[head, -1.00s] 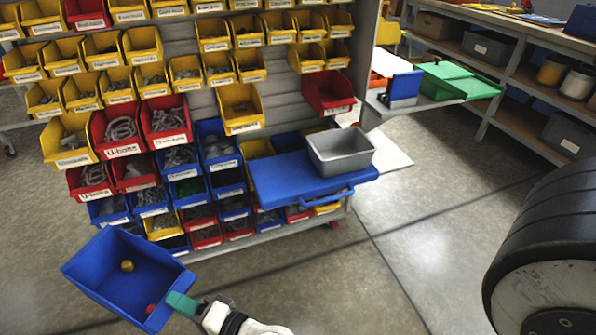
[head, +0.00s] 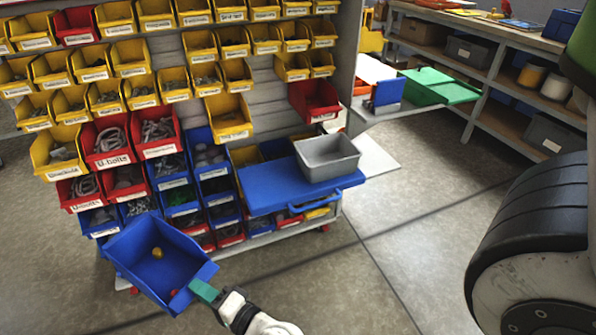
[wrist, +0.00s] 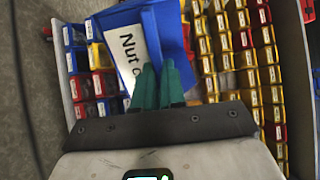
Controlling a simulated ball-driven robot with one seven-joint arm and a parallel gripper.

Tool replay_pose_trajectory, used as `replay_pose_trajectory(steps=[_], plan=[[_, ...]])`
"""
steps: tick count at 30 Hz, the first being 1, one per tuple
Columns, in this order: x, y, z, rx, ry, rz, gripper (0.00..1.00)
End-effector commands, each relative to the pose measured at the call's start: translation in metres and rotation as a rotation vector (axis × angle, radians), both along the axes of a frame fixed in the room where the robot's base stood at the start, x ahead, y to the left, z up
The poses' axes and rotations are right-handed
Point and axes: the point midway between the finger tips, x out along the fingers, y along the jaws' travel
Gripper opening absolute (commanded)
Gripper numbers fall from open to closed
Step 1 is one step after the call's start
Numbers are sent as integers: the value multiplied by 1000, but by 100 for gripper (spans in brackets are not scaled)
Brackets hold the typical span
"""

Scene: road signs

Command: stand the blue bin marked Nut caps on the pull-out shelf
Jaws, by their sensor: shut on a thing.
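The blue bin (head: 150,262) is held in the air at the lower left of the head view, tilted, its open top toward the camera. A yellow piece and a red piece lie inside it. In the wrist view the bin (wrist: 120,67) shows a white label reading "Nut", the rest cut off by my fingers. My gripper (head: 203,291) has green fingers shut on the bin's near right wall; they also show in the wrist view (wrist: 158,80). The blue pull-out shelf (head: 270,190) juts from the rack, up and right of the bin.
A grey bin (head: 328,158) stands on the shelf's right part; the left part is bare. The rack is full of yellow, red and blue bins, close behind the held bin. Open floor (head: 400,220) lies in front.

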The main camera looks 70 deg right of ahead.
Motion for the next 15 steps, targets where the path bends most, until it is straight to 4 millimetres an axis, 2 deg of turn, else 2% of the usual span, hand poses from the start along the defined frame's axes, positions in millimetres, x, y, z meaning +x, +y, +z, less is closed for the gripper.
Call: replay_pose_trajectory(steps=[10, 15], plan=[[-32, -70, 1, 7, 11, -199, 0], [-61, -116, 3, 6, 17, -337, 0]])
